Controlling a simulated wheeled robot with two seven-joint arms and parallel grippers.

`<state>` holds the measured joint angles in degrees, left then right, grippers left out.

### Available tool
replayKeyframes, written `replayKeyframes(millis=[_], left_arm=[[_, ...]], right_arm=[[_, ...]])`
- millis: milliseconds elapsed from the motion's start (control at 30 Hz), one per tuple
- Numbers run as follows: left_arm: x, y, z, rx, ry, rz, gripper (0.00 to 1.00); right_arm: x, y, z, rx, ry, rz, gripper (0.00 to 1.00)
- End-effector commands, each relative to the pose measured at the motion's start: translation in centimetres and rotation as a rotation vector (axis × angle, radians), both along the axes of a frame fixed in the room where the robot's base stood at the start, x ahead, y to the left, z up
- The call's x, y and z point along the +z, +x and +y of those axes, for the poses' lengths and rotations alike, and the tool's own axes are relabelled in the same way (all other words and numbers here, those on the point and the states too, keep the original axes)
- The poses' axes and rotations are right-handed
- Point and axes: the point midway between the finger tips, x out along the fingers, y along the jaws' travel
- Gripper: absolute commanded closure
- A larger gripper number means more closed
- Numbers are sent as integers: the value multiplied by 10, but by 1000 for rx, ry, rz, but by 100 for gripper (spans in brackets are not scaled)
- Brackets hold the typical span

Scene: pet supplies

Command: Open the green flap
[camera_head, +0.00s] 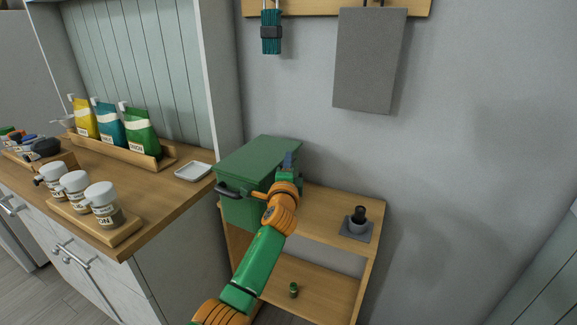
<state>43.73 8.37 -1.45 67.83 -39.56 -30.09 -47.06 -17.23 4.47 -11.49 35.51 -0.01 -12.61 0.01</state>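A green box (239,209) stands on the top shelf of a small wooden unit. Its green lid (259,150), the only green flap-like part I see, lies flat and closed. A black handle (233,190) is on its front. My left gripper (289,160) is at the right edge of the box, by the lid's right side; its wrist and forearm cover part of the box's front right. I cannot tell whether it touches the lid, or whether the fingers are open or shut. My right gripper is not in view.
The wooden shelf unit (322,212) has free room right of the box, up to a grey holder (358,227). A counter (160,190) with a white dish (193,172), bottles and jars stands left. A grey panel (369,60) hangs on the wall above.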

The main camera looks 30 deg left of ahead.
Motion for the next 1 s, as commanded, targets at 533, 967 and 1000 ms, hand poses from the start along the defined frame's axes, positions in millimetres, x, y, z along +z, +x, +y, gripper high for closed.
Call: replayKeyframes(millis=[533, 967, 1000], left_arm=[[0, 0, 0, 0, 0, 1, 100], [-1, 0, 0, 0, 0, 1, 100], [-1, 0, 0, 0, 0, 1, 100]], right_arm=[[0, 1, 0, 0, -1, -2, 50], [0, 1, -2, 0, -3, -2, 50], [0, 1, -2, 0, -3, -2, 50]])
